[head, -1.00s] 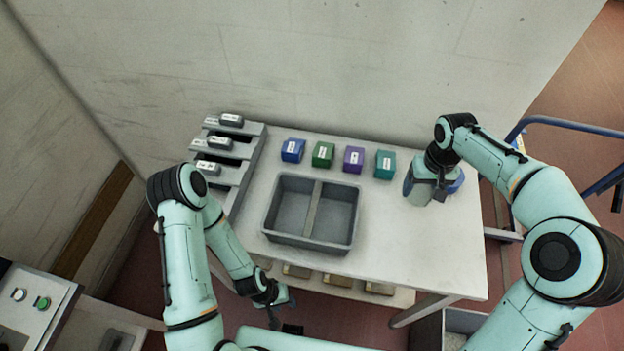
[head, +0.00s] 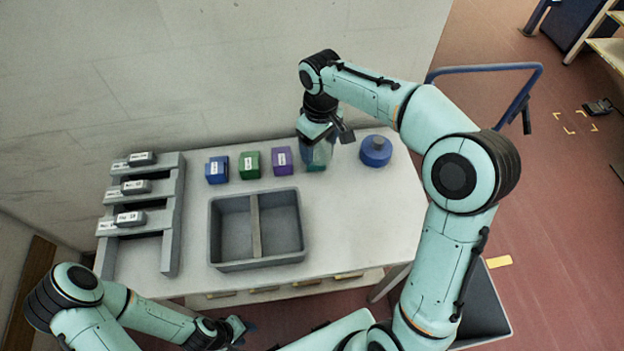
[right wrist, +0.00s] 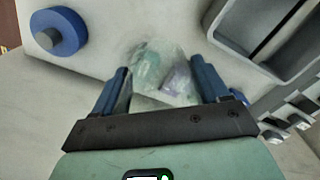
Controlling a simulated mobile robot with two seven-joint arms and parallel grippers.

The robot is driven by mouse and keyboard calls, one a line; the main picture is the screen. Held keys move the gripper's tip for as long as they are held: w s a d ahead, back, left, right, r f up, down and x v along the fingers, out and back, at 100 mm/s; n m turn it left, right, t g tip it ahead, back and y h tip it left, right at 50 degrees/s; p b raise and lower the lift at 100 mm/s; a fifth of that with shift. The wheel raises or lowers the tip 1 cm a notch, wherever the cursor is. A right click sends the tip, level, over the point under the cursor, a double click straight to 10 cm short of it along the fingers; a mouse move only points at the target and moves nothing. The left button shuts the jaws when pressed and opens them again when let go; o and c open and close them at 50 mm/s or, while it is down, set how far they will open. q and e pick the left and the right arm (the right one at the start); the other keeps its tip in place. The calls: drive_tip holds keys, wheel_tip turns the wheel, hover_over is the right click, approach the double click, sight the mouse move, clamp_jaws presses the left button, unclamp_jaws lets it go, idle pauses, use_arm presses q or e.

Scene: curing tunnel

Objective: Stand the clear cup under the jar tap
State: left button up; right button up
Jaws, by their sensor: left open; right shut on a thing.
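The clear cup (right wrist: 160,75) is between the fingers of my right gripper (right wrist: 158,68) in the right wrist view, and colours behind it show through. In the head view this gripper (head: 318,150) points down at the back of the table, in front of a teal box that it partly hides. It is shut on the cup; whether the cup touches the table I cannot tell. A round blue vessel (head: 375,152) with a grey top stands to its right and also shows in the right wrist view (right wrist: 58,32). I cannot make out a tap. My left gripper (head: 235,330) is open, low in front of the table.
Blue (head: 217,170), green (head: 250,165) and purple (head: 282,161) boxes line the table's back. A grey two-part bin (head: 304,235) stands in front of them. A grey slotted rack (head: 172,240) is at the left. The table's right front (head: 350,220) is clear.

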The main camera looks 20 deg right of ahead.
hover_over(318, 186)
wheel_tip(318, 186, down, 10)
drive_tip(key=shift+s+r+b, duration=0.1)
drive_tip(key=shift+b, duration=0.35)
drive_tip(key=shift+f, duration=2.4)
use_arm(q)
drive_tip(key=shift+s+f, duration=0.85)
drive_tip(key=shift+f, duration=0.1)
use_arm(e)
drive_tip(key=shift+a, duration=0.1)
drive_tip(key=shift+f, duration=0.2)
use_arm(q)
drive_tip(key=shift+s+f, duration=0.1)
use_arm(e)
drive_tip(key=o, duration=1)
drive_tip(key=shift+r, duration=0.1)
drive_tip(key=shift+o, duration=0.2)
